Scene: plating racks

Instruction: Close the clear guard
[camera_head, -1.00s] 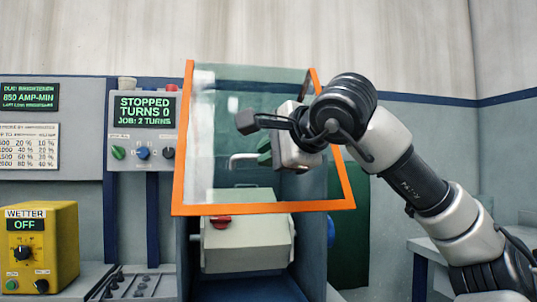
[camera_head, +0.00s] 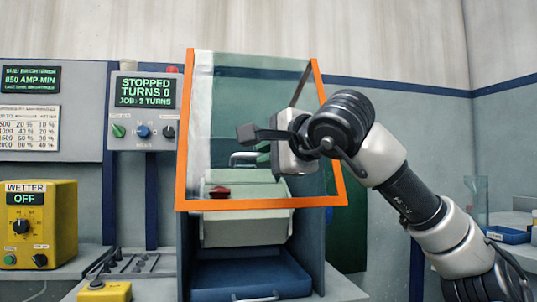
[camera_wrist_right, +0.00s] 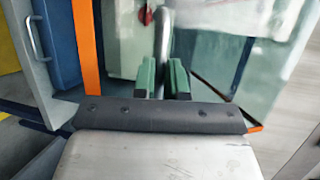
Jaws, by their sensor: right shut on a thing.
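The clear guard (camera_head: 225,110) is a see-through panel in an orange frame. It stands in front of the machine's opening, its lower orange edge (camera_head: 262,204) across the front of the pale drum housing (camera_head: 245,228). A grey metal handle bar (camera_head: 243,157) shows at the guard's middle. My right gripper (camera_wrist_right: 163,80) is shut on this handle (camera_wrist_right: 164,40), with a green finger on each side of it in the wrist view. In the head view the gripper's hand covers part of the guard's right side. My left gripper is not in view.
A control panel (camera_head: 143,130) reading "STOPPED TURNS 0" stands left of the guard. A yellow WETTER box (camera_head: 40,225) is further left. A blue tray (camera_head: 245,275) lies below the housing. A side bench with blue trays (camera_head: 508,234) is at the right.

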